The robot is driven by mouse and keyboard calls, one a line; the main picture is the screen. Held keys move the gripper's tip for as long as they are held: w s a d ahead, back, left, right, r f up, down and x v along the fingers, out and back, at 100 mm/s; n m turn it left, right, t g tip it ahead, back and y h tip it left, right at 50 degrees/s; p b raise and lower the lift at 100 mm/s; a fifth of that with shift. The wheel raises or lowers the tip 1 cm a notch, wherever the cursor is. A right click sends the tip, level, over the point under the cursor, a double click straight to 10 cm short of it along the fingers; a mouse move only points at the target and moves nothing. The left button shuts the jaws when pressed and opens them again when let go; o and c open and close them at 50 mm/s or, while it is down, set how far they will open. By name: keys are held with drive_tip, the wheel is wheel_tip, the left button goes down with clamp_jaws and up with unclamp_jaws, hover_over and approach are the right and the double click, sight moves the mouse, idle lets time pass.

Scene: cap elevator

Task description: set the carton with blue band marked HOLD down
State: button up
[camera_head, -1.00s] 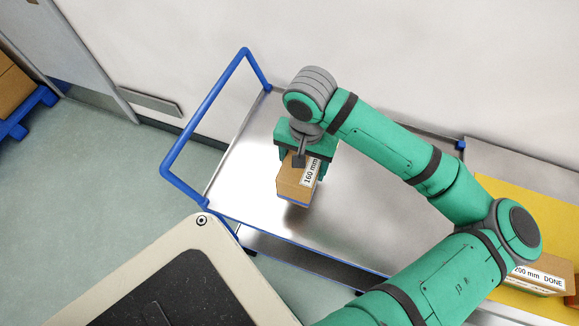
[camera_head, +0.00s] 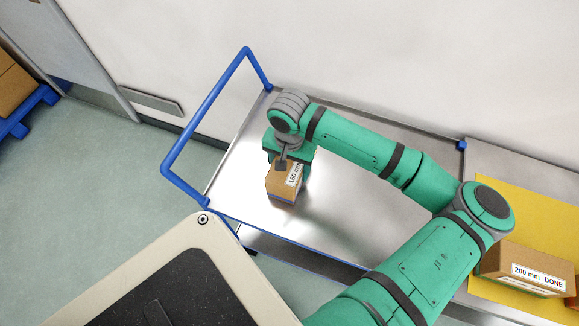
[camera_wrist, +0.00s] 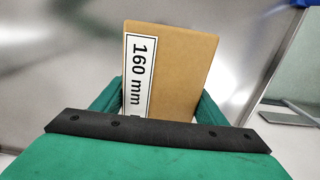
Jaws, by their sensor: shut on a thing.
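My gripper (camera_head: 288,166) is shut on a brown carton (camera_head: 283,188) over the left part of the steel cart deck (camera_head: 345,215). The carton is upright, with a white "160 mm" label and a thin blue band along its lower edge. The word HOLD cannot be read. The carton's bottom is close to the deck; I cannot tell whether it touches. In the wrist view the carton (camera_wrist: 182,75) sits between both green fingers, its label on the left of its top face.
The deck around the carton is clear. A blue cart handle (camera_head: 205,110) rises at the left. At the right, a carton marked "200 mm DONE" (camera_head: 520,262) stands on a yellow mat (camera_head: 515,205). A white wall (camera_head: 400,60) runs behind the cart.

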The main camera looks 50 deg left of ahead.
drive_tip(key=shift+f, duration=0.1)
drive_tip(key=o, duration=1.5)
drive_tip(key=shift+w, duration=0.1)
drive_tip(key=shift+c, duration=0.2)
drive_tip(key=shift+s+r, duration=0.2)
drive_tip(key=shift+r, duration=0.3)
wheel_tip(320, 180, up, 11)
drive_tip(key=shift+r, duration=0.15)
